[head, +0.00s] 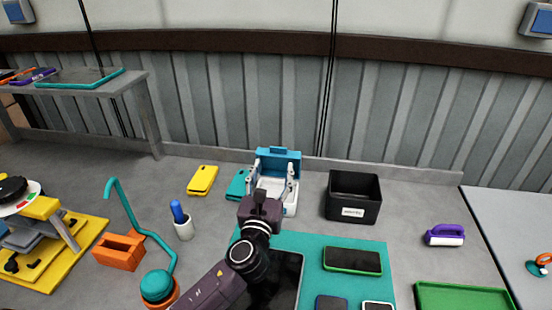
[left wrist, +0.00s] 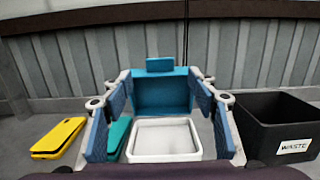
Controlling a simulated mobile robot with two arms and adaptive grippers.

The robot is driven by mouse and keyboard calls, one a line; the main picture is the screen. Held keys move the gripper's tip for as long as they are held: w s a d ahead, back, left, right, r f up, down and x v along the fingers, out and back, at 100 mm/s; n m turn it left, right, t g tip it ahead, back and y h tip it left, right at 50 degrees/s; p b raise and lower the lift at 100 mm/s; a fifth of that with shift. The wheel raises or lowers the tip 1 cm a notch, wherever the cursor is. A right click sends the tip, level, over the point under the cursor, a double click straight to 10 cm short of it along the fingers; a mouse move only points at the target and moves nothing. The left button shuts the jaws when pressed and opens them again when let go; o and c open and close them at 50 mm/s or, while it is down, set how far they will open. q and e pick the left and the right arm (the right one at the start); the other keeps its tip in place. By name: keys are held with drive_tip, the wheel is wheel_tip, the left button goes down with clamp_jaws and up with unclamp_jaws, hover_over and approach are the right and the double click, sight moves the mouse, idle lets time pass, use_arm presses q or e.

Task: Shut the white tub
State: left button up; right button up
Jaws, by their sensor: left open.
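The white tub (head: 275,190) stands on the grey bench behind the teal mat, and its white tray-like body also shows in the left wrist view (left wrist: 163,140). Its blue lid (head: 278,158) stands upright at the back, so the tub is open. The lid with its small tab faces me in the left wrist view (left wrist: 161,92). My left gripper (head: 274,173) is open, its blue-padded fingers spread left and right over the tub, in front of the lid. I cannot tell whether they touch it. My left wrist hides the tub's front. My right gripper is not in view.
A black waste bin (head: 353,197) stands close right of the tub. A teal case (head: 238,185) and a yellow case (head: 203,180) lie to its left. A white cup (head: 184,229) holds a blue item. Phones lie on the teal mat (head: 375,285).

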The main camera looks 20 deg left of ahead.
use_arm(q)
drive_tip(key=v, duration=0.5)
drive_tip(key=shift+w, duration=0.1)
drive_tip(key=shift+c, duration=0.6)
